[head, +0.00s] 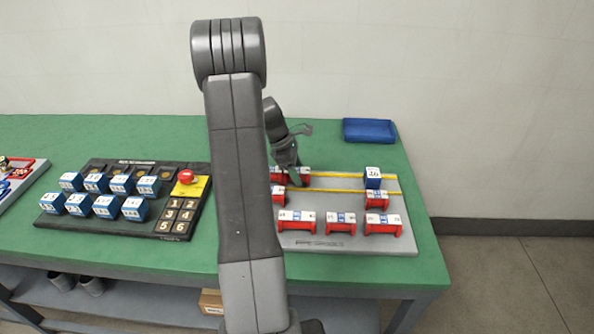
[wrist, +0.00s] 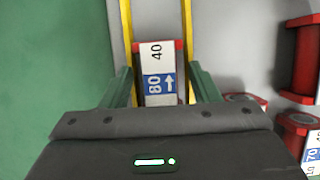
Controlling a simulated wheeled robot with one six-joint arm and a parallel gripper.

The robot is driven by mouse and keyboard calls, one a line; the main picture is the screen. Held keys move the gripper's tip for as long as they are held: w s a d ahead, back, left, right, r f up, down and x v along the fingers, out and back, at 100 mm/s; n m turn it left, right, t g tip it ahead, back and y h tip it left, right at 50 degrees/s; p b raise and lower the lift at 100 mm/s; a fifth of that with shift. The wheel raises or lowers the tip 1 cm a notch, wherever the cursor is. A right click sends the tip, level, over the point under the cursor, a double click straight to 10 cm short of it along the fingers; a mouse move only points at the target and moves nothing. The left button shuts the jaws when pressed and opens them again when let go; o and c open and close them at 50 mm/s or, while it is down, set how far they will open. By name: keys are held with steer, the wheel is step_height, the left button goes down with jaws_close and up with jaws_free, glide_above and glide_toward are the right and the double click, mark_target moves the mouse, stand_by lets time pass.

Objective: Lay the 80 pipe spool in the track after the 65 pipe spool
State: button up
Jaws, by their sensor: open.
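In the wrist view a red pipe spool with a white top marked 40 and a blue 80 with an arrow (wrist: 158,62) lies between the yellow rails of the track (wrist: 187,25). My gripper (wrist: 162,84) is open, with one finger on each side of this spool. Its near end is hidden by my gripper body. In the head view my gripper (head: 294,182) is low over the left end of the track (head: 335,173). A blue block with a white top (head: 373,182) stands at the right end. I cannot tell which spool is the 65.
Red spools with white tops stand in front of the track, at left (head: 297,219), middle (head: 340,219) and right (head: 383,222). A blue tray (head: 369,130) is behind. A black board (head: 100,167) with several blue blocks and a red button (head: 186,176) is at left.

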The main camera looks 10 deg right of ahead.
mark_target(302, 170)
steer(key=v, duration=1.2)
steer(key=x, duration=1.2)
step_height(302, 170, up, 3)
steer(key=shift+f, duration=0.2)
steer(key=shift+r, duration=0.6)
steer(key=shift+f, duration=0.1)
